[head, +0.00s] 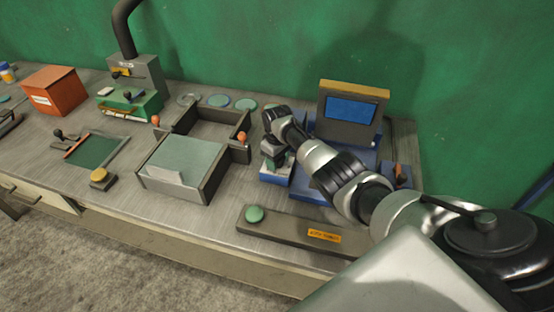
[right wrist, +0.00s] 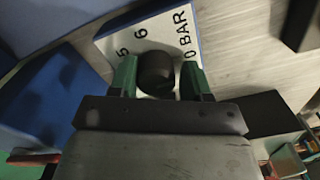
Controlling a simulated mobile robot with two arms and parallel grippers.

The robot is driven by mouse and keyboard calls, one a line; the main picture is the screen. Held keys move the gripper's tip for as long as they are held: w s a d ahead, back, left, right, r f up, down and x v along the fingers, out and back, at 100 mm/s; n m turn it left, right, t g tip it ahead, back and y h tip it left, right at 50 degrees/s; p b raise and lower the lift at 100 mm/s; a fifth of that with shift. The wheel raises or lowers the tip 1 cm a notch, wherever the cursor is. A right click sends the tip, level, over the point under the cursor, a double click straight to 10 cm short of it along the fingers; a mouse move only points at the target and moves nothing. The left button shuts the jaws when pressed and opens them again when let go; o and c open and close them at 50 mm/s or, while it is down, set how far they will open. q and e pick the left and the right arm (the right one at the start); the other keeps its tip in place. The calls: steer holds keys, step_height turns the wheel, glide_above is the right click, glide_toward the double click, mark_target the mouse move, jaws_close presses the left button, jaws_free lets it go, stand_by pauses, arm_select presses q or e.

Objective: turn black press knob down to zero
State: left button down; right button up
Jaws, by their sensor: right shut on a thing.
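The black press knob (right wrist: 157,73) sits on a white dial plate (right wrist: 112,45) in the right wrist view. The plate shows "5", "6" and "0 BAR"; the knob's pointer and the other marks are hidden or cannot be made out. My right gripper (right wrist: 159,80) is shut on the knob, with one green finger on each side. In the head view my right gripper (head: 273,156) reaches down over the blue unit with the dial, beside the press with a blue screen (head: 352,111). The knob is hidden there behind the gripper. My left gripper is not in view.
A grey bar with a green button (head: 254,214) lies at the bench front. A green-based machine (head: 143,104) and an orange box (head: 54,90) stand farther left. The green wall is behind.

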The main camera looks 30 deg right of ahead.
steer(key=shift+w+d+r+n, duration=0.3)
steer(key=shift+r+n, duration=0.05)
steer(key=shift+n, duration=0.15)
steer(key=o, duration=0.6)
steer(key=shift+o, duration=0.8)
steer(key=shift+s+d+f, duration=0.1)
steer(key=shift+f, duration=0.15)
steer(key=shift+r, duration=0.15)
step_height(320, 180, up, 10)
steer(key=shift+r, duration=0.25)
